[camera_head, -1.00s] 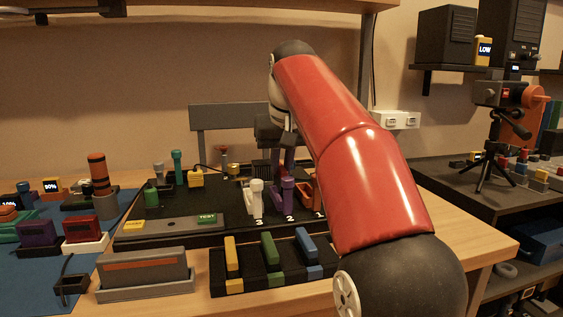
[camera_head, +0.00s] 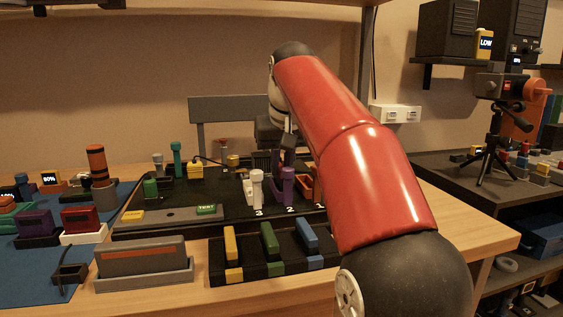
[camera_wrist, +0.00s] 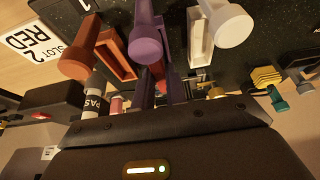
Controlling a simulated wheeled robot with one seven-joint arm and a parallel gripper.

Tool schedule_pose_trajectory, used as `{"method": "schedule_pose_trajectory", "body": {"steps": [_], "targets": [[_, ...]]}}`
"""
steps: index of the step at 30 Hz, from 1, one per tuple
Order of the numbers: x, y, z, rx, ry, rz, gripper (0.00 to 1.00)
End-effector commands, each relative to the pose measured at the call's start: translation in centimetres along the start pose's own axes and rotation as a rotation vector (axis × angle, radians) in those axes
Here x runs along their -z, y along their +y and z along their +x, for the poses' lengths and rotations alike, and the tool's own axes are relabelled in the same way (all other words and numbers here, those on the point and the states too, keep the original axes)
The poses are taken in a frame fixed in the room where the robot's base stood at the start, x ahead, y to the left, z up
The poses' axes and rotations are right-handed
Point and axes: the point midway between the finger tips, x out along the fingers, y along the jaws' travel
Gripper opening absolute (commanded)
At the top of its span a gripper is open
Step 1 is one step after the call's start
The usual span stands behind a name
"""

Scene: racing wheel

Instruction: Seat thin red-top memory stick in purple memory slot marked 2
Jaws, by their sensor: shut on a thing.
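The purple memory slot (camera_head: 287,188) stands upright on the black board, with the number 2 in front of it. In the wrist view its purple latch post (camera_wrist: 147,40) is at the centre. My gripper (camera_head: 287,150) is directly above the slot, partly hidden by my red arm. It is shut on the memory stick, whose red part (camera_wrist: 157,74) shows between purple slot parts in the wrist view. The stick's lower end is hidden, so I cannot tell how deep it sits in the slot.
A white slot (camera_head: 256,187) marked 3 and an orange slot (camera_head: 307,187) stand close on either side. A black rack (camera_head: 262,268) with yellow, green and blue sticks lies in front. A card (camera_wrist: 36,40) reads "SLOT 2 RED".

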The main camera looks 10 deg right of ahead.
Motion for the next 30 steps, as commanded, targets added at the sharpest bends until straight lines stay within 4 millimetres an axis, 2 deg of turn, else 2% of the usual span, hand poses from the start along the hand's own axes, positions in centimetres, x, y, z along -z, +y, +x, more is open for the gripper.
{"method": "schedule_pose_trajectory", "body": {"steps": [10, 11, 16, 25, 30], "targets": [[-0.4, 0.0, 0.9, 0.000, 0.000, 0.000, 0.00], [-0.3, 0.0, 0.8, 0.000, 0.001, 0.000, 0.17], [-0.3, 0.0, 0.7, 0.000, 0.001, 0.000, 0.39], [-0.3, 0.0, 0.5, 0.000, 0.001, 0.000, 0.39], [-0.1, 0.0, -1.9, 0.000, 0.003, 0.000, 0.39]]}}
